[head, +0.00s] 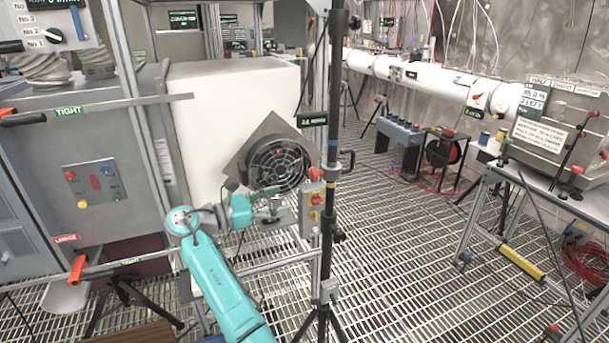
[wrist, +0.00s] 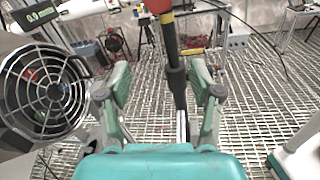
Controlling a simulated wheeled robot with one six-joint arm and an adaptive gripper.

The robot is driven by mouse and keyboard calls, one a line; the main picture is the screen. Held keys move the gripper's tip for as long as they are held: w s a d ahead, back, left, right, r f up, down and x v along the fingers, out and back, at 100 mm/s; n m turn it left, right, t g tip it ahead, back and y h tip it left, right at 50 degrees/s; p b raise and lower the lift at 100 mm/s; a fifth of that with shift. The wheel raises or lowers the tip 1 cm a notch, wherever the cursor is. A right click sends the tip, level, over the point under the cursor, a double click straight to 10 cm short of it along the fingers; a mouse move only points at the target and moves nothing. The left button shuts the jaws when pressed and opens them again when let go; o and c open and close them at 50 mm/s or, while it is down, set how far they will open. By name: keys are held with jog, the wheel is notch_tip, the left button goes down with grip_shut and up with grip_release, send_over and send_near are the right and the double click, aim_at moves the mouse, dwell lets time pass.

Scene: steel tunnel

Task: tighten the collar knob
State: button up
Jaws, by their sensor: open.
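A black upright pole (head: 332,130) stands on a tripod right of the middle in the head view. In the wrist view the pole shows a thicker dark collar (wrist: 176,80) in line with the gap between my fingers. My gripper (head: 277,203) is left of the pole in the head view. In the wrist view my gripper (wrist: 160,78) is open, fingers on either side of the pole's line, with nothing visibly clamped. Whether a finger touches the pole cannot be told.
A grey control box (head: 311,207) with red and yellow buttons is close beside the pole. A round fan grille (head: 277,165) is behind my gripper and at left in the wrist view. The grated floor (head: 420,270) is open to the right, before a bench (head: 540,180).

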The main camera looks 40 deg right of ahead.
jog(key=g, duration=0.2)
send_near(310, 176)
jog(key=shift+m, duration=0.4)
jog(key=x, duration=1)
jog(key=shift+s+d, duration=0.15)
jog(key=c, duration=1.2)
